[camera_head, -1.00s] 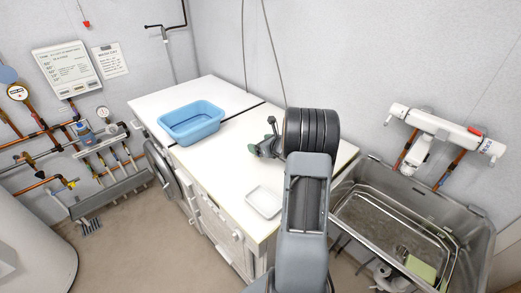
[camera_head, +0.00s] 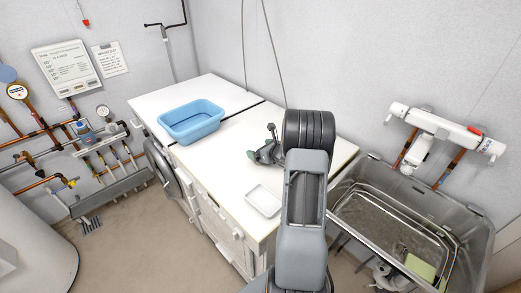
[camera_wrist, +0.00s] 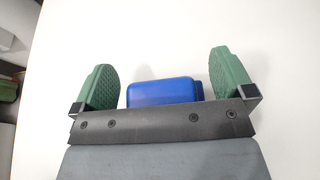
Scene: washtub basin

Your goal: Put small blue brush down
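The small blue brush (camera_wrist: 164,92) shows in the wrist view as a blue block between my two green finger pads, against the white worktop. Its lower part is hidden behind my gripper's dark front plate. My gripper (camera_wrist: 165,78) is open, with a gap between each pad and the brush. In the head view my gripper (camera_head: 253,156) is low over the right-hand white worktop (camera_head: 225,150). I cannot make out the brush in the head view.
A light blue basin (camera_head: 191,122) stands on the worktop to the left of my gripper. A small white tray (camera_head: 264,201) lies near the front edge. A metal sink (camera_head: 410,215) with a yellow-green item (camera_head: 420,267) is at the right. Worktop around the gripper is clear.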

